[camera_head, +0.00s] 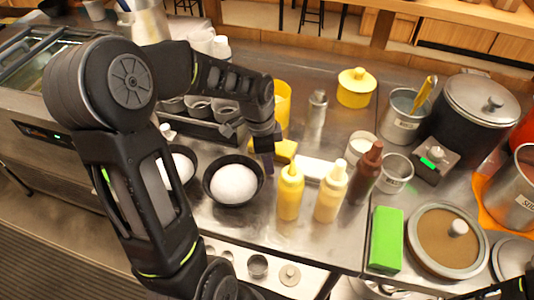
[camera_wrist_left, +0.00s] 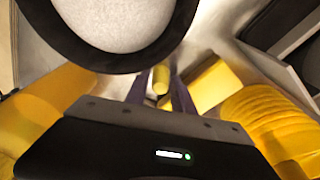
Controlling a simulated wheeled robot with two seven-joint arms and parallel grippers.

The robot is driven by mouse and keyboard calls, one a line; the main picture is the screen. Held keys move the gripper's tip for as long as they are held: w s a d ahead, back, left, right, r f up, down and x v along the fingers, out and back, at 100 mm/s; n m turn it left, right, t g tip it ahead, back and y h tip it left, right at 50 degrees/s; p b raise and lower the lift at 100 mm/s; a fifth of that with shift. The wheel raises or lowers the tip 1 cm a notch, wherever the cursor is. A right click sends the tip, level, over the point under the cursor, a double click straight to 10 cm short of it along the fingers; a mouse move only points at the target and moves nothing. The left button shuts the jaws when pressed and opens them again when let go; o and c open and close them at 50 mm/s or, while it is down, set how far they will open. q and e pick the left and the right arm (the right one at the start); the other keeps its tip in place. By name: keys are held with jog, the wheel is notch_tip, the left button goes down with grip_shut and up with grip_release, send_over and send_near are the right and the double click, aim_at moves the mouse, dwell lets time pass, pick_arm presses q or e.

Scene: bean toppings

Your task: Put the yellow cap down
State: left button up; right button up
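My left gripper (camera_head: 268,168) points down beside the right rim of a black bowl with white contents (camera_head: 234,183). The yellow cap (camera_head: 286,150) is at its fingertips, behind the yellow bottle. In the left wrist view, the two dark fingers (camera_wrist_left: 160,92) stand close together with a small yellow part of the cap (camera_wrist_left: 161,78) between them. A wider yellow piece (camera_wrist_left: 212,84) shows just right of the fingers. Whether the cap touches the counter is not clear. An open yellow container (camera_head: 283,98) stands behind my left forearm, partly hidden. My right gripper is out of view.
Yellow (camera_head: 290,192), pale yellow (camera_head: 330,192) and brown (camera_head: 366,170) bottles stand close at the right. A lidded yellow pot (camera_head: 356,88) stands farther back. A green box (camera_head: 386,238) is at the front right. Bare counter (camera_head: 240,232) shows before the bowl.

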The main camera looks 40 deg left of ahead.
pick_arm(q)
notch_tip(320, 180, up, 12)
jog(key=s+a, duration=0.1)
dwell(0.4)
dwell(0.8)
